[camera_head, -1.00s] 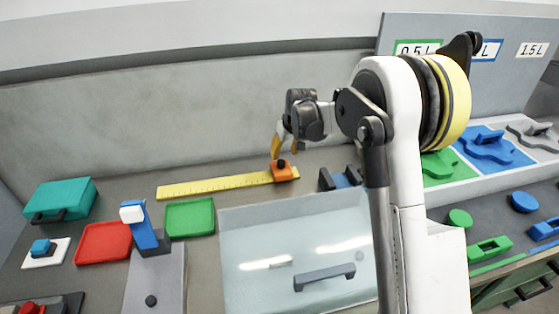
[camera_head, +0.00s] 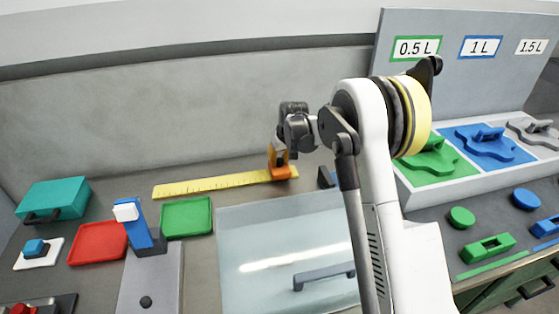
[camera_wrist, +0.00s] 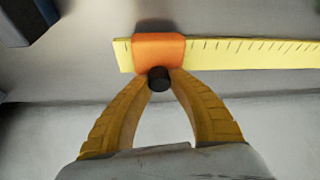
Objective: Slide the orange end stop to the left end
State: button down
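The orange end stop (camera_head: 281,171) sits on the yellow ruler (camera_head: 208,186) close to its right end. In the wrist view the orange end stop (camera_wrist: 158,48) is near the ruler's left end, with its small black knob (camera_wrist: 159,80) toward me. My gripper (camera_head: 278,160) is down at the stop, pointing downward. In the wrist view the two yellow fingertips of my gripper (camera_wrist: 163,77) lie on either side of the knob, with no clear gap, and look closed on it. The ruler's graduated face (camera_wrist: 250,53) runs clear of other things beyond the stop.
A clear lidded panel (camera_head: 250,225) with a dark handle lies in front of the ruler. Green (camera_head: 187,217) and red (camera_head: 98,243) trays, a blue lever (camera_head: 135,225) and a teal box (camera_head: 53,199) stand to the left. A dark block (camera_head: 326,178) is right of the ruler.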

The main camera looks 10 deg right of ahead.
jog(key=shift+a, duration=0.1)
jog(key=a+p, duration=0.2)
jog(key=a, duration=4)
jog(key=shift+a, duration=0.3)
jog(key=c, duration=1.4)
grip_release()
jog(key=shift+o, duration=1.2)
jog(key=shift+a+f, duration=0.1)
jog(key=shift+a, duration=0.1)
jog(key=shift+d, duration=0.1)
jog(key=v, duration=1.2)
